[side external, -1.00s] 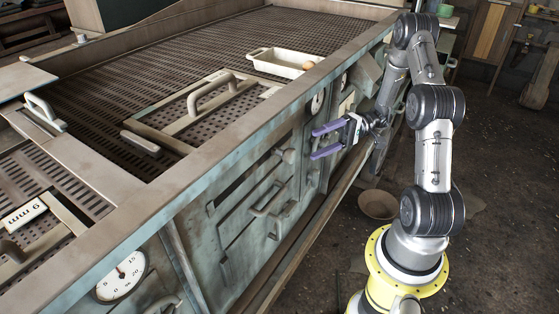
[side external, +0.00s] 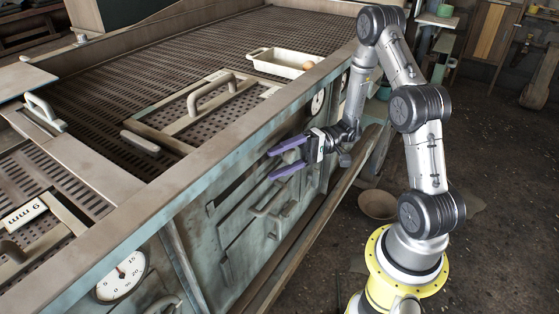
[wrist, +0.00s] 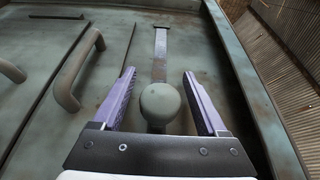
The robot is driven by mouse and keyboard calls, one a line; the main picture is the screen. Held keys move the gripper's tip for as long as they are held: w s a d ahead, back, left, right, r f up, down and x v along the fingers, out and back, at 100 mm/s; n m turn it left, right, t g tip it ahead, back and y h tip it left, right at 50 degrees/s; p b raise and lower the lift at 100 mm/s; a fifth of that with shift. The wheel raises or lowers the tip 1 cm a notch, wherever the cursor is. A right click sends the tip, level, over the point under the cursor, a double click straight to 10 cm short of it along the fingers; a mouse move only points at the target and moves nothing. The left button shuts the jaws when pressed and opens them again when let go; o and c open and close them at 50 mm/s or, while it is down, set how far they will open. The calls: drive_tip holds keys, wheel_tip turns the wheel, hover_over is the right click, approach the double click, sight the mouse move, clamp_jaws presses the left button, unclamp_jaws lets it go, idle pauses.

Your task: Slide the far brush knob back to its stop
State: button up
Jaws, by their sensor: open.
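The dark slot (side external: 238,182) shows to the left of the fingertips.
A curved handle (wrist: 75,68) stands out left of the fingers; it also shows below them in the side view (side external: 265,208). The machine's top rim (side external: 245,140) overhangs above. A white tray (side external: 262,66) stands on the perforated top. A bowl (side external: 377,205) lies on the floor.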

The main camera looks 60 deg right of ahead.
clamp_jaws()
idle(0.3)
idle(1.1)
